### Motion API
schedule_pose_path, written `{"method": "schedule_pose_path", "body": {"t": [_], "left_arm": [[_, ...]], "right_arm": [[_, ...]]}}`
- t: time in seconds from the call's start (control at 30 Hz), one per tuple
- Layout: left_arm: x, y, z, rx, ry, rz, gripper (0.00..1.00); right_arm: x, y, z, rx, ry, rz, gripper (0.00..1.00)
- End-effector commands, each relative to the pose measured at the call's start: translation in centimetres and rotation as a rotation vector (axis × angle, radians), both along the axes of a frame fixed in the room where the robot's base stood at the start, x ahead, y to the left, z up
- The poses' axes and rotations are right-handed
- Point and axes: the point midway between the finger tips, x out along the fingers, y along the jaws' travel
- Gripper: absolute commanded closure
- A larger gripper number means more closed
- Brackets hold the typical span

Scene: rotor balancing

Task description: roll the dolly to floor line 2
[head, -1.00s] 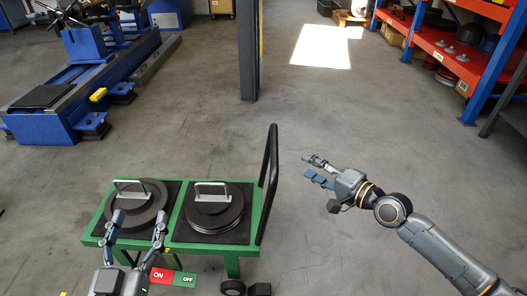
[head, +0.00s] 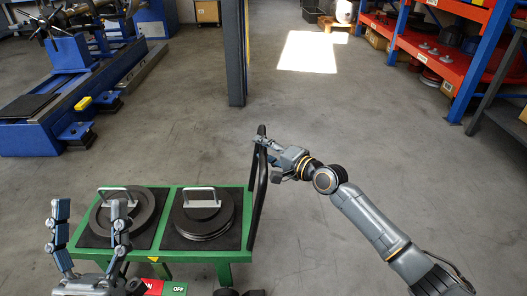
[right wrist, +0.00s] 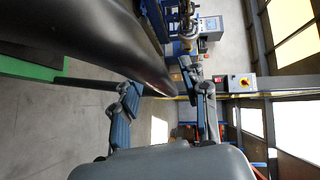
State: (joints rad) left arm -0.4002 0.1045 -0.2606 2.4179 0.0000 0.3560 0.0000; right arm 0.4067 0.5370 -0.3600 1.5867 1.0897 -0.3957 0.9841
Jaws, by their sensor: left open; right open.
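The green dolly (head: 205,256) stands in the lower left of the head view. It carries two round dark weights with metal handles, the left weight (head: 143,212) and the right weight (head: 212,224), each on a black mat. Its black push handle (head: 256,200) rises at its right end. My right gripper (head: 264,144) is open at the upper part of this handle. In the right wrist view the handle (right wrist: 115,35) looms large beside the open fingers (right wrist: 163,85); contact cannot be told. My left gripper (head: 90,207) is open and empty at the dolly's near left side.
A dark blue-grey post (head: 235,60) stands beyond the dolly. A blue machine (head: 50,125) is on the left, and an orange-and-blue shelf rack (head: 440,60) on the right. I see no floor line.

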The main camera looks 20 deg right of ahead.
Motion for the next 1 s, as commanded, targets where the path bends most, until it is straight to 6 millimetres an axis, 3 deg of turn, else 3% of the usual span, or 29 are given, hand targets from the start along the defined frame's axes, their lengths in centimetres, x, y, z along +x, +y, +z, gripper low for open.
{"method": "schedule_pose_path", "body": {"t": [0.33,0.53,0.57,0.9,1.0], "left_arm": [[-0.3,0.0,0.2,-0.006,-0.019,-0.001,0.33],[-0.2,0.0,0.2,-0.005,-0.018,-0.001,0.33],[-0.2,0.0,0.2,-0.005,-0.018,-0.001,0.33],[-0.1,0.0,0.3,-0.002,-0.008,-0.001,0.33],[0.9,-0.1,-0.7,0.018,0.067,0.004,0.33]], "right_arm": [[0.2,0.1,0.0,-0.001,0.0,0.0,0.57],[0.2,0.1,0.0,-0.001,0.0,0.0,0.98],[0.2,0.1,0.0,-0.001,0.0,0.0,1.0],[0.3,0.3,0.0,0.0,0.001,0.0,1.0],[0.4,0.9,0.1,0.001,0.001,0.001,1.0]]}}
